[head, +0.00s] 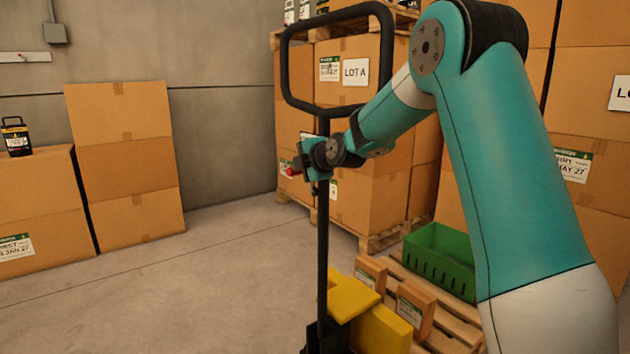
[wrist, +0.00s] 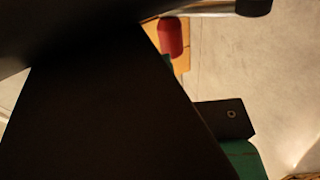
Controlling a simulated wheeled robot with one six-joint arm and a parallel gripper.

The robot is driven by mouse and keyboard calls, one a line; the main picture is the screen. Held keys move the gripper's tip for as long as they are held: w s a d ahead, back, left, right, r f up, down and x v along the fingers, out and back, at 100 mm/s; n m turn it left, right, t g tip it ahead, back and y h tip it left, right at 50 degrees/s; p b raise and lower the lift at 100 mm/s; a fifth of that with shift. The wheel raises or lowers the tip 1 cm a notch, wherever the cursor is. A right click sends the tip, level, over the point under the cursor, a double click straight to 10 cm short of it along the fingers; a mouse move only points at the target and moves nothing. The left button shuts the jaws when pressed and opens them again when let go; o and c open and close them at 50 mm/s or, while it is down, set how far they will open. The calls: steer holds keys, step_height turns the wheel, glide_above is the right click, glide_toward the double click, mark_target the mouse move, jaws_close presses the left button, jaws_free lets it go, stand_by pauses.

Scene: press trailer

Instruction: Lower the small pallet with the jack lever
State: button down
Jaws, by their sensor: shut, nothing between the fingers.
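The pallet jack shows in the head view with a black loop handle (head: 283,62), an upright black pole (head: 323,255) and a yellow body (head: 380,332). A small red part, seemingly the jack lever's grip (head: 291,172), shows at the left of the pole; a red rounded piece (wrist: 172,37) also shows in the wrist view. My gripper (head: 300,166) is shut and empty, close to the red part; I cannot tell if they touch. The small pallet (head: 455,325) stands low behind the jack and is partly hidden by my arm. A dark shape fills much of the wrist view.
A green crate (head: 440,258) and small brown boxes (head: 414,308) sit on the small pallet. Tall carton stacks (head: 372,205) stand behind on another pallet. More cartons (head: 125,165) stand at left, with a black lantern-like item (head: 16,138). The floor (head: 200,290) at left is clear.

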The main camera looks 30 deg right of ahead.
stand_by(0.4)
steer(key=s+r+p, duration=0.2)
steer(key=s+r, duration=0.7)
steer(key=r, duration=0.1)
steer(key=shift+r, duration=0.3)
